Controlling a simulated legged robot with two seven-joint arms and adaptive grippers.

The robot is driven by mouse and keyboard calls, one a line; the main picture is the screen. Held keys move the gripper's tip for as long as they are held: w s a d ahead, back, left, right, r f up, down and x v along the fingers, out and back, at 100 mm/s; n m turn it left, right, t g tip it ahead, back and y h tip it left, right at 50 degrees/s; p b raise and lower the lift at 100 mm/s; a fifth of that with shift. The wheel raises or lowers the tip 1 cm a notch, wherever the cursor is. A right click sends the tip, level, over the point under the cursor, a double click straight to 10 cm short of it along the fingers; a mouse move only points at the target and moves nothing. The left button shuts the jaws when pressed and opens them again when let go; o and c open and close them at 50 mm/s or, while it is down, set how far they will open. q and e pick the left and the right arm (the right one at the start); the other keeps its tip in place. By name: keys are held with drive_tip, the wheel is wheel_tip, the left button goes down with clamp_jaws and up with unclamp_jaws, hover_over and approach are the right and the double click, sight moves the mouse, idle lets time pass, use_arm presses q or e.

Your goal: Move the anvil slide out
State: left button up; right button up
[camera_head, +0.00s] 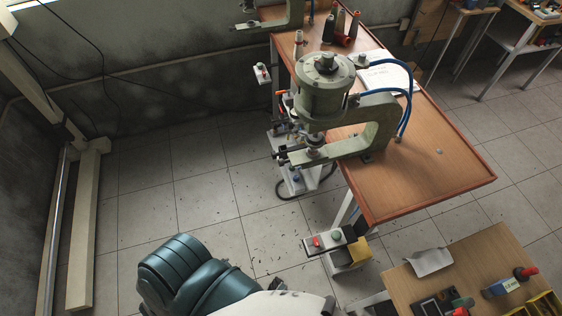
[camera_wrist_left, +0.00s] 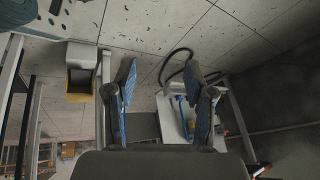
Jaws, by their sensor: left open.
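A grey-green pneumatic press (camera_head: 325,85) stands on the brown worktable (camera_head: 430,165). It has a round cylinder on top and a C-shaped frame. A small dark and metal part, apparently the anvil slide (camera_head: 282,156), sticks out to the left from the press's lower arm; its exact position is too small to tell. My left gripper (camera_wrist_left: 161,65) is open and empty in the left wrist view, with blue-padded fingers apart above the floor. I cannot make out its fingers in the head view. The anvil slide is not clearly visible in the wrist view. My right gripper is not in view.
A second press (camera_head: 270,18) stands behind. Blue hoses (camera_head: 406,100) run beside the near press. A side table (camera_head: 480,255) is at lower right. Open floor lies left.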

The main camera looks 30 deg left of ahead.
sight(280, 163)
use_arm(q)
drive_tip(key=w+a+r+m+t+p, duration=0.1)
drive_tip(key=w+a+r+t, duration=0.2)
drive_tip(key=w+a+r, duration=0.45)
drive_tip(key=w+a+r+m+t+h+p, duration=0.1)
drive_tip(key=w+a+r+m+t+h, duration=0.3)
drive_tip(key=r, duration=1)
drive_tip(key=w+d+r+m+t+h+p, duration=0.15)
drive_tip(key=w+r, duration=0.45)
drive_tip(key=r, duration=0.7)
drive_tip(key=w+d+r+m+h+p, duration=0.1)
drive_tip(key=d+r+m+h, duration=0.15)
drive_tip(key=r, duration=0.35)
drive_tip(key=w+d+r+m+h, duration=0.1)
drive_tip(key=d+r+h, duration=0.15)
drive_tip(key=r, duration=0.35)
drive_tip(key=shift+t+h, duration=0.45)
drive_tip(key=x, duration=1.1)
drive_tip(key=r+x, duration=0.1)
drive_tip(key=x, duration=0.5)
drive_tip(key=shift+d, duration=0.45)
drive_tip(key=shift+f, duration=0.1)
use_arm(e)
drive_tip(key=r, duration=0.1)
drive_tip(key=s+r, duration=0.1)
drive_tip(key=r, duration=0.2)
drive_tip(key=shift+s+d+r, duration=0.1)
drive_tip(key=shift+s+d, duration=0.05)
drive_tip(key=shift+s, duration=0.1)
